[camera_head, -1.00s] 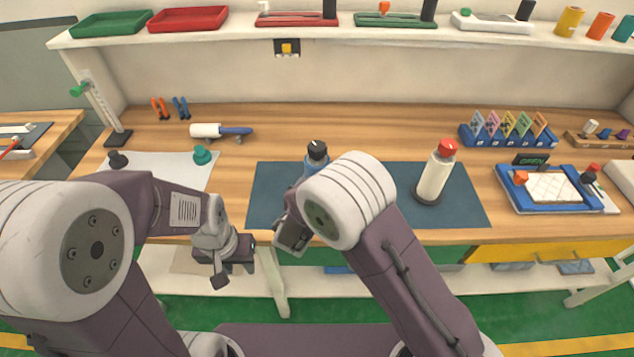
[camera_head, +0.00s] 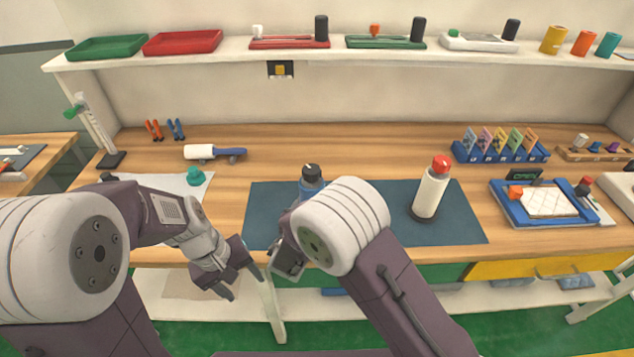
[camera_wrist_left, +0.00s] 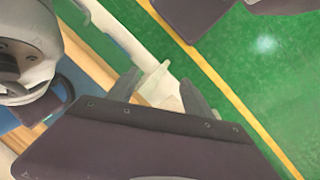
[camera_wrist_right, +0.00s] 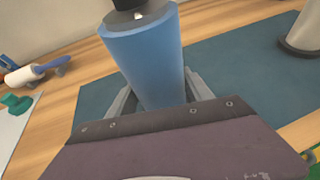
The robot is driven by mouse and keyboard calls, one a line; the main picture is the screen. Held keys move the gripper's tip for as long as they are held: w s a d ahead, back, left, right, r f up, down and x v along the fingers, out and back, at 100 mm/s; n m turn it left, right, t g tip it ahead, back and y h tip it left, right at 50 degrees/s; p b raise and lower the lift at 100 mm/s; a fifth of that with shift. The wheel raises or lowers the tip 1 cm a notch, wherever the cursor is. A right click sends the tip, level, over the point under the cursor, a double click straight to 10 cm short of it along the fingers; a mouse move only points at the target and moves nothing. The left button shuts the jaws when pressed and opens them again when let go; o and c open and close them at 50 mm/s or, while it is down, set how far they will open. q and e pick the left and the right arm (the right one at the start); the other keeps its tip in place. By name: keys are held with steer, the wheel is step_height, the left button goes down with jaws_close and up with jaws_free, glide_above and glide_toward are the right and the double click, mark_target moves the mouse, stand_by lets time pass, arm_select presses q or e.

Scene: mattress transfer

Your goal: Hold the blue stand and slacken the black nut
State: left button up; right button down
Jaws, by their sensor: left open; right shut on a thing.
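The blue stand (camera_head: 310,185) is upright on the dark mat, its lower part hidden behind my right arm in the head view. The black nut (camera_head: 311,171) sits on its top with a light mark. My right gripper (camera_head: 288,262) is shut on the stand; the right wrist view shows the blue body (camera_wrist_right: 148,60) between the fingers (camera_wrist_right: 160,97) and the nut's lower edge (camera_wrist_right: 128,4) at the top. My left gripper (camera_head: 240,278) is open and empty at the table's front edge, left of the stand and apart from it. The left wrist view shows its spread fingers (camera_wrist_left: 160,88) over floor and shelf.
A white bottle with a red top (camera_head: 431,190) stands on the right of the dark mat (camera_head: 374,215). A white sheet (camera_head: 165,185) with a teal knob (camera_head: 194,176) lies left. A blue tray (camera_head: 510,207) is at far right. The bench between sheet and mat is clear.

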arm_select(q)
steer(key=w+d+r+n+t+h, duration=0.2)
steer(key=w+d+r+n+h, duration=0.3)
steer(key=w+n, duration=0.3)
steer(key=n+t+h, duration=0.5)
steer(key=n+h, duration=0.2)
steer(key=n, duration=0.1)
glide_toward(318, 168)
steer(key=a, duration=0.4)
steer(key=shift+n+t+h, duration=0.5)
steer(key=shift+n+h, duration=0.2)
steer(key=shift+n, duration=0.1)
steer(key=x, duration=0.5)
steer(key=f+x, duration=0.1)
steer(key=x, duration=0.3)
steer(key=s+f+x, duration=0.1)
steer(key=x, duration=0.4)
steer(key=shift+w+d+f, duration=0.1)
steer(key=shift+d, duration=0.45)
